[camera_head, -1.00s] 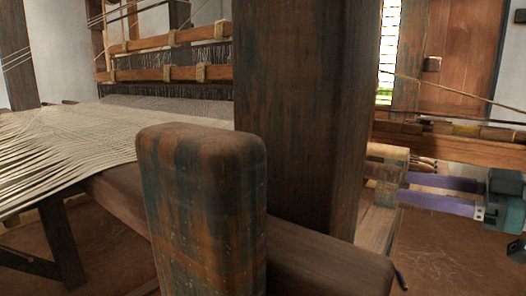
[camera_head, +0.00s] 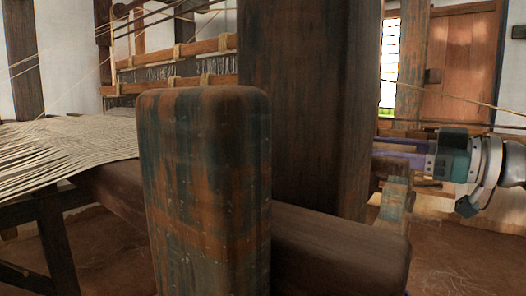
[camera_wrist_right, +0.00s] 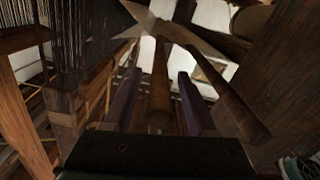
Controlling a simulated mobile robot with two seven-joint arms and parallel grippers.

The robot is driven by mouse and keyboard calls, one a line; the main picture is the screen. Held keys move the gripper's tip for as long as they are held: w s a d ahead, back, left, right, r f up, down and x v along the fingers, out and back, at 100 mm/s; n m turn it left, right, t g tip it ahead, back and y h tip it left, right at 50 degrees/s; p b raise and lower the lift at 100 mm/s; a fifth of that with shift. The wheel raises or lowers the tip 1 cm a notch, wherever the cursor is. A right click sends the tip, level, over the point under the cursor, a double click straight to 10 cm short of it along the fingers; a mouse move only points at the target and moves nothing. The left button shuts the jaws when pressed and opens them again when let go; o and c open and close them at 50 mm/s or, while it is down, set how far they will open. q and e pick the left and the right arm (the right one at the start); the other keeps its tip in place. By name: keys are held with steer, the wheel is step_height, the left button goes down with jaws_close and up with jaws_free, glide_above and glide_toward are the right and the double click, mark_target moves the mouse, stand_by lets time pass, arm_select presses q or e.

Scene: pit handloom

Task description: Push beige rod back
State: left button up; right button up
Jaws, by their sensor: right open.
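My right gripper (camera_head: 385,152) comes in from the right in the head view, its purple fingers pointing left beside the loom's large post. In the right wrist view its two purple fingers (camera_wrist_right: 158,100) are spread apart. A brownish-beige rod (camera_wrist_right: 160,88) runs lengthwise between them, with a gap visible on each side. A second wooden rod (camera_wrist_right: 229,103) slants past the right finger. In the head view the rod is largely hidden by the gripper and post. My left gripper is not in view.
A thick dark post (camera_head: 305,100) and a rounded, paint-worn block (camera_head: 204,190) fill the middle of the head view. A heavy beam (camera_head: 340,245) runs below. Woven pale threads (camera_head: 60,150) stretch at the left. Brown floor (camera_head: 455,260) is open at the lower right.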

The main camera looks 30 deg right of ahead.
steer(key=shift+w+a, duration=0.25)
steer(key=shift+w, duration=0.2)
jaws_close()
stand_by(0.3)
stand_by(1.0)
